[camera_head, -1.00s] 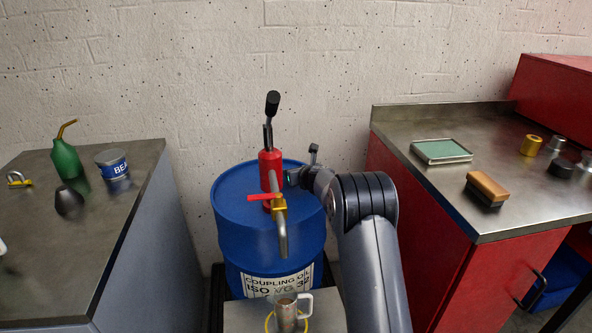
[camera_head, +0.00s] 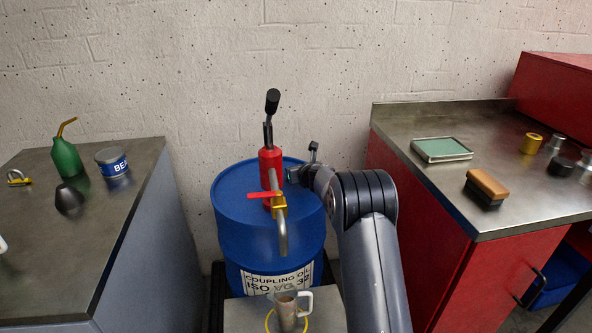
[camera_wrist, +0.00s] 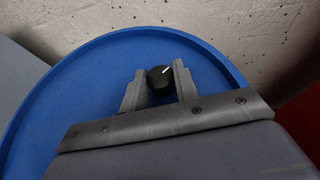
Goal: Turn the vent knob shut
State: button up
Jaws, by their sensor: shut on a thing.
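The vent knob (camera_wrist: 160,78) is a small black round knob with a white pointer line, on the blue drum's lid. In the wrist view the line points up and to the right. My gripper (camera_wrist: 159,84) is shut on the knob, one grey finger on each side. In the head view my gripper (camera_head: 292,175) is at the right part of the blue drum (camera_head: 230,215), beside the red pump, and the knob is hidden there.
A red pump (camera_head: 268,160) with a black handle, brass valve (camera_head: 279,207) and red lever stands on the drum, left of my gripper. A metal mug (camera_head: 287,308) stands below the spout. Benches flank the drum, the left one (camera_head: 100,230) grey, the right one (camera_head: 410,205) red.

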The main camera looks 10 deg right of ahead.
jog(key=shift+r+p, duration=0.15)
jog(key=shift+p, duration=0.15)
jog(key=n+y+p, duration=0.1)
jog(key=n+g+y+p, duration=0.1)
jog(key=n+y+p, duration=0.1)
jog(key=shift+w+d+r, duration=0.1)
jog(key=shift+d, duration=0.15)
jog(key=shift+w+d+f+n+g+y+p, duration=0.1)
jog(key=shift+n+g+y+p, duration=0.65)
jog(key=shift+n+y, duration=0.25)
jog(key=shift+f+n+g+y+p, duration=0.1)
jog(key=shift+n+g+y+p, duration=0.65)
jog(key=shift+n+y, duration=0.55)
jog(key=o, duration=1)
jog(key=shift+c, duration=0.2)
jog(key=shift+g, duration=0.3)
jog(key=v, duration=1)
jog(key=shift+s+d+r, duration=0.15)
jog(key=shift+s+d, duration=0.1)
jog(key=shift+s, duration=0.05)
